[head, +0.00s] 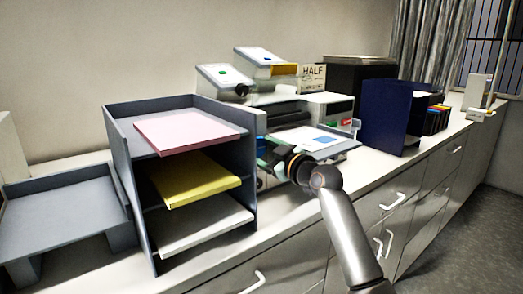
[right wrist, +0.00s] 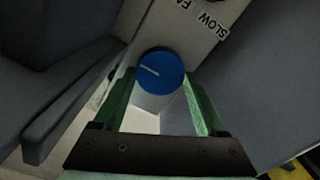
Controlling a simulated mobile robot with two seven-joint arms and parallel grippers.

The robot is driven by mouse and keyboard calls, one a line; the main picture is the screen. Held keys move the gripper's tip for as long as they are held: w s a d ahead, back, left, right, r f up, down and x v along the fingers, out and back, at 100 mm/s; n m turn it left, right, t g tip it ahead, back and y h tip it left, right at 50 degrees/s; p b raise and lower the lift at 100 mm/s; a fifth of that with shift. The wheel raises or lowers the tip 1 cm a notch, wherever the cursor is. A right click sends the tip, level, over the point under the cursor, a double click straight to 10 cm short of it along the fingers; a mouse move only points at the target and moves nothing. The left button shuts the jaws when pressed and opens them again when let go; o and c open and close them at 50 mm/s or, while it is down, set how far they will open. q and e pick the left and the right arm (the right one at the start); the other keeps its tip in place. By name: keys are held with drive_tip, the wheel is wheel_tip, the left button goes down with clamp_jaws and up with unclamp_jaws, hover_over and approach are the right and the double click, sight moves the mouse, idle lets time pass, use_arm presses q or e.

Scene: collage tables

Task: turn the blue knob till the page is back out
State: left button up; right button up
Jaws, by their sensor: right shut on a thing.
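The blue knob (right wrist: 160,68), with a pale pointer line, sits on a light panel in the right wrist view. My right gripper (right wrist: 158,82) has its green fingers on either side of the knob and is shut on it. In the head view my right gripper (head: 268,152) is at the left front of the machine, by the paper trays, and mostly hides the knob. A white page with a blue square (head: 322,141) lies at the machine's front, sticking out towards the counter edge. My left gripper is not in view.
A grey paper rack (head: 128,190) with pink, yellow and white sheets stands just left of my right gripper. A low grey tray (head: 60,215) is farther left. A dark blue file holder (head: 385,115) stands to the right. "SLOW" lettering is beside the knob.

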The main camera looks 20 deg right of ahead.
drive_tip(key=shift+c, duration=0.3)
drive_tip(key=shift+d+m+p, duration=0.15)
drive_tip(key=shift+m+p, duration=4.35)
drive_tip(key=shift+m, duration=2.4)
drive_tip(key=o, duration=1.1)
